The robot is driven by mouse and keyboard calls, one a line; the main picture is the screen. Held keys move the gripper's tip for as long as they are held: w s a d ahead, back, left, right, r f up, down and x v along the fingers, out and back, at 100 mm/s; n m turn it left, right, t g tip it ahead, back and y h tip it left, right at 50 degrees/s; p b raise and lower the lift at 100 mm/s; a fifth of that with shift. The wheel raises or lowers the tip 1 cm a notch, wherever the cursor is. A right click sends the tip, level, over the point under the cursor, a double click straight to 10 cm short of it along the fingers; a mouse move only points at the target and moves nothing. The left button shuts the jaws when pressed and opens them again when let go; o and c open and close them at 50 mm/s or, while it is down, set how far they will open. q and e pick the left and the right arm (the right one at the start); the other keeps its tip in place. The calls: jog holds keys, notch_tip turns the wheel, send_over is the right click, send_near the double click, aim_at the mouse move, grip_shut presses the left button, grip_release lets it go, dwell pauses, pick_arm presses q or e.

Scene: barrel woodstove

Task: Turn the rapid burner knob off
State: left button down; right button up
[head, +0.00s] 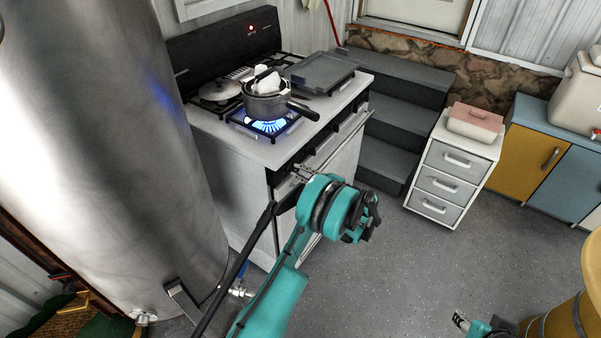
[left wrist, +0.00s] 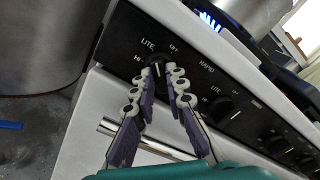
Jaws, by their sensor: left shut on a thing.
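The stove (head: 235,150) has a dark front control panel, which also fills the middle of the left wrist view (left wrist: 190,50). My left gripper (head: 303,172) is at this panel. In the left wrist view its fingers (left wrist: 164,72) are shut on a black knob (left wrist: 157,66), which they partly hide. Marks reading LITE and HI are around this knob, and the word RAPID is to its right. A blue flame (head: 268,126) burns under a grey pot (head: 266,104); it also shows in the left wrist view (left wrist: 208,20). My right gripper (head: 462,321) is at the bottom edge, its jaws unclear.
More knobs (left wrist: 226,110) line the panel to the right. A large metal tank (head: 95,130) stands close on the left. A griddle (head: 322,70) and a lidded pan (head: 220,91) sit on the stove. Steps (head: 390,160) and a drawer unit (head: 452,170) stand right of it. Floor in front is clear.

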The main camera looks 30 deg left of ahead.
pick_arm(q)
jog(key=m, duration=0.4)
jog(key=shift+m, duration=2.6)
jog(key=c, duration=1.5)
grip_release()
jog(key=shift+c, duration=0.2)
jog(key=d, duration=1.2)
jog(key=shift+s, duration=0.4)
